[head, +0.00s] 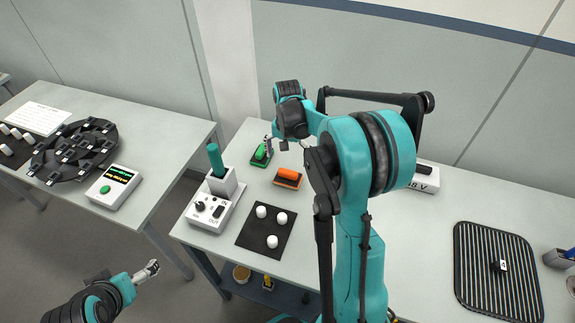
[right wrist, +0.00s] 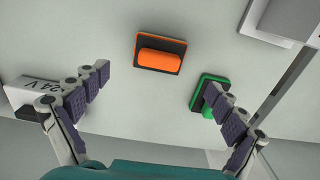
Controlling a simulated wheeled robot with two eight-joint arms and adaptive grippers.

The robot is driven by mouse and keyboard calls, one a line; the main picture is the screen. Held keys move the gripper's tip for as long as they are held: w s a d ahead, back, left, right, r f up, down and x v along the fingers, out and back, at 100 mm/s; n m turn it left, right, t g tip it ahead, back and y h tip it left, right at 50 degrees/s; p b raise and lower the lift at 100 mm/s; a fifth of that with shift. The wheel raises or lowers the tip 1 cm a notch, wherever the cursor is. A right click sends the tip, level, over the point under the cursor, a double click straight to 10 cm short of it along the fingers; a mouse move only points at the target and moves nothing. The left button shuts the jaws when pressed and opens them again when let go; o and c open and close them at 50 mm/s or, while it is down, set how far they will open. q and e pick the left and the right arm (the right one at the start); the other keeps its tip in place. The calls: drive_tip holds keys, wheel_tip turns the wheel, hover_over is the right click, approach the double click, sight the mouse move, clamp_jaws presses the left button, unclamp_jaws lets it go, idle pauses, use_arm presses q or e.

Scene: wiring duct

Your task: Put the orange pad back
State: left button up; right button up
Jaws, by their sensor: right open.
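The orange pad (head: 288,177), a small orange plate with a raised orange bar and dark parts, lies on the right-hand table. It also shows in the right wrist view (right wrist: 160,60), at the upper middle. The green pad (head: 261,154) lies just beyond it to the left and shows beside the right finger in the right wrist view (right wrist: 206,98). My right gripper (head: 288,145) is open and empty above the table near the two pads, its fingers spread wide. My left gripper (head: 148,270) is low at the left, away from the tables; its jaws are too small to judge.
A white device with a teal-handled tool (head: 215,195) stands at the table's left. A black mat (head: 266,244) holds white cylinders. A white box marked V (head: 425,182) is behind my right arm. A ribbed black tray (head: 497,275) lies at the far right.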

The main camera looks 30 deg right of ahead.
drive_tip(key=s+a+r+n+t, duration=0.3)
drive_tip(key=s+a+r+n, duration=0.2)
drive_tip(key=s+a+r, duration=0.4)
drive_tip(key=s+a+n+t, duration=0.4)
drive_tip(key=s+a+n, duration=0.1)
drive_tip(key=s, duration=0.4)
drive_tip(key=shift+s+a+f, duration=0.15)
drive_tip(key=shift+s+a, duration=0.1)
drive_tip(key=shift+a, duration=0.3)
